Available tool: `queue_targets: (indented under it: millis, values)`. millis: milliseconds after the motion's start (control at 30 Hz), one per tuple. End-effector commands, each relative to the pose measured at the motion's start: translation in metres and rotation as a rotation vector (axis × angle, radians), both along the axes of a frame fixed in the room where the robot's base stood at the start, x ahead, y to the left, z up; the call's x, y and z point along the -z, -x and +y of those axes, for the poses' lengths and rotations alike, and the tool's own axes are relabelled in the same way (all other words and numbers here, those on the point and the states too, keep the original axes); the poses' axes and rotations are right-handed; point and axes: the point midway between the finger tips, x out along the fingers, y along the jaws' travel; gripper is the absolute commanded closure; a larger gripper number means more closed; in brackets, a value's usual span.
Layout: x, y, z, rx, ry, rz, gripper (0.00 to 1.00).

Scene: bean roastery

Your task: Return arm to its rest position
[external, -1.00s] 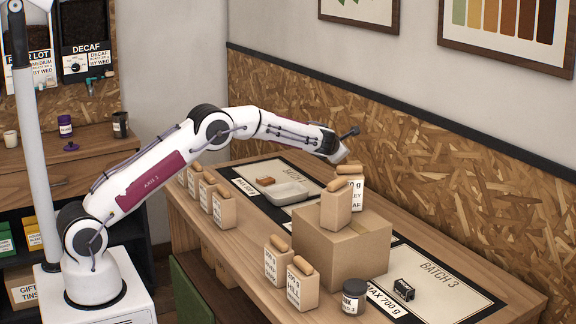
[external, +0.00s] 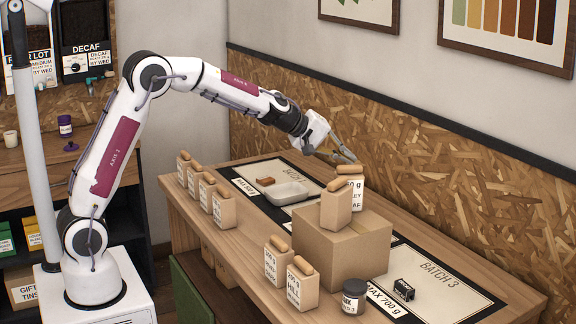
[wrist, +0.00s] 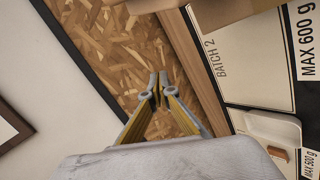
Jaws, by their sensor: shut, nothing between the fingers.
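My gripper (external: 348,156) hangs in the air above the back of the bench, near the chipboard wall panel. In the wrist view its fingers (wrist: 158,88) are together, with nothing between them. My arm is bent up high at its elbow and reaches out over the bench. The gripper is apart from the bags and the cardboard box below and in front of it.
A cardboard box (external: 330,252) carries two paper bags (external: 336,209). More bags (external: 224,211) stand along the bench's front left. A white tray (external: 291,194), a dark jar (external: 355,297) and a small black item (external: 403,289) are on the bench. The chipboard wall (external: 420,160) is close behind.

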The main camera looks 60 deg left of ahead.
Motion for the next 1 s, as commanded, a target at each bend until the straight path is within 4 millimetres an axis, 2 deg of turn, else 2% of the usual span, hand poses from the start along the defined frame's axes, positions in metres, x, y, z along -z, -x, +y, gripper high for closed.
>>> queue_targets:
  millis: [33, 200, 467, 733, 1000]
  values:
    - [-0.002, 0.015, -0.006, 0.048, -0.032, 0.017, 1.0]
    - [0.0, 0.065, -0.021, 0.207, -0.139, 0.076, 1.0]
    - [0.006, 0.144, -0.032, 0.426, -0.289, 0.164, 1.0]
    - [0.012, 0.229, -0.032, 0.624, -0.432, 0.253, 1.0]
    - [0.019, 0.313, -0.021, 0.787, -0.562, 0.338, 1.0]
